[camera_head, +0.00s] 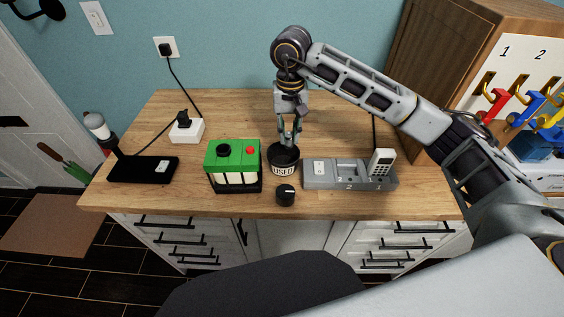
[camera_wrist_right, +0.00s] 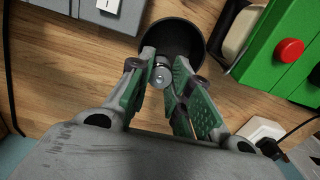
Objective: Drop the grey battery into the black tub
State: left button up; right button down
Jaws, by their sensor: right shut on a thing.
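The black tub (camera_head: 283,169), labelled "USED", stands on the wooden counter between the green box and the grey dock. It also shows in the right wrist view (camera_wrist_right: 187,27) under the fingertips. My right gripper (camera_head: 288,141) reaches down from above, with its fingers over the tub's opening. In the right wrist view the green-padded fingers (camera_wrist_right: 172,72) are shut on the grey battery (camera_wrist_right: 161,76), whose round end shows between them. The rest of the battery is hidden by the fingers. My left gripper is not in view.
A green box (camera_head: 232,160) with a red button stands left of the tub. A grey dock (camera_head: 340,182) holding a white handset (camera_head: 381,162) is on the right. A black knob (camera_head: 285,194) sits in front. A black pad (camera_head: 143,169) and white socket block (camera_head: 187,130) lie further left.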

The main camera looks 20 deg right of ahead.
notch_tip(320, 180, down, 2)
jog(key=shift+f+b, duration=0.2)
jog(key=shift+b, duration=0.2)
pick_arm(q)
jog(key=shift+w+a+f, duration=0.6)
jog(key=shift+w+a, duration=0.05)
pick_arm(e)
jog(key=shift+f, duration=0.4)
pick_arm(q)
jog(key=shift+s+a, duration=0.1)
pick_arm(e)
jog(key=c, duration=1.2)
grip_release()
jog(key=shift+c, duration=0.2)
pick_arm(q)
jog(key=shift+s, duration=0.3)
pick_arm(e)
jog(key=shift+r, duration=0.9)
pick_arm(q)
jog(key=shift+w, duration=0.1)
pick_arm(e)
jog(key=shift+r, duration=5.1)
